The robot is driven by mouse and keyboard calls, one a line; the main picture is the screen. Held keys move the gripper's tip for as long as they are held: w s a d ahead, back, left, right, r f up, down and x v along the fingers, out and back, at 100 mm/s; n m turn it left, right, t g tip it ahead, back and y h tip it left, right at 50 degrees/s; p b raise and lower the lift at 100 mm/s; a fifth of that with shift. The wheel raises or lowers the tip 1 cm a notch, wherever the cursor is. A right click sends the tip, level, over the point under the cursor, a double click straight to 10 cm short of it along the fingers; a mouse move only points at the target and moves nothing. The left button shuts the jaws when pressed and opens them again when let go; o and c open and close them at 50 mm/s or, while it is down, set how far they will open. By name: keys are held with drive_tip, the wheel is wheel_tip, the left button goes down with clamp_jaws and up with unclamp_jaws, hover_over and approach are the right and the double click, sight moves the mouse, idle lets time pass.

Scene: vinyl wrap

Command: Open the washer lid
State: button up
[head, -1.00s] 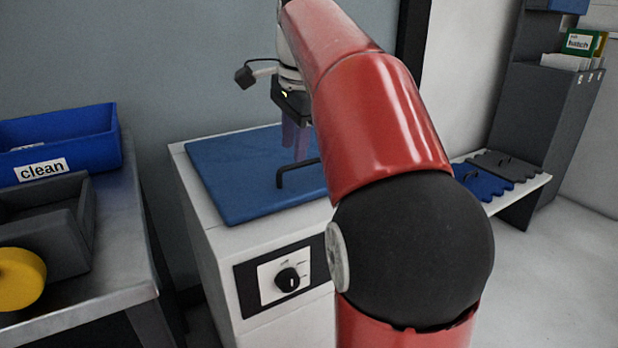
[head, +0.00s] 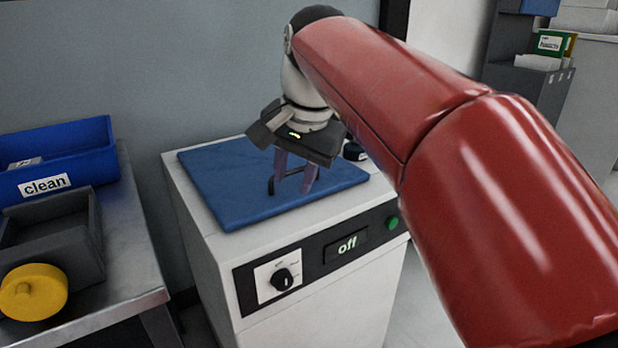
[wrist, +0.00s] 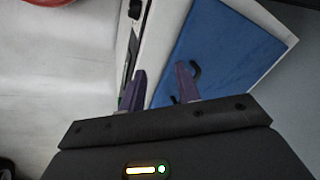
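The washer (head: 262,248) is a white box with a flat blue lid (head: 222,180), which lies shut on top. A black bar handle (head: 270,186) stands on the lid, partly hidden by my fingers. My gripper (head: 292,189) is over the lid at the handle, its two purple fingers apart and pointing down. In the wrist view, my gripper (wrist: 160,68) has an open gap with nothing seen between the fingers. There the handle (wrist: 196,71) shows beside and behind the right finger. I cannot tell whether they touch.
The washer's front panel has a black knob (head: 283,280), a display (head: 347,245) reading "off" and a green button (head: 393,222). A metal table (head: 135,262) at left holds a blue "clean" bin (head: 75,158), a grey bin (head: 75,240) and a yellow round object (head: 33,292).

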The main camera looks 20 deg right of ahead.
drive_tip(key=shift+s+a+f+n, duration=0.2)
drive_tip(key=shift+s+f+n, duration=0.2)
drive_tip(key=shift+s, duration=0.3)
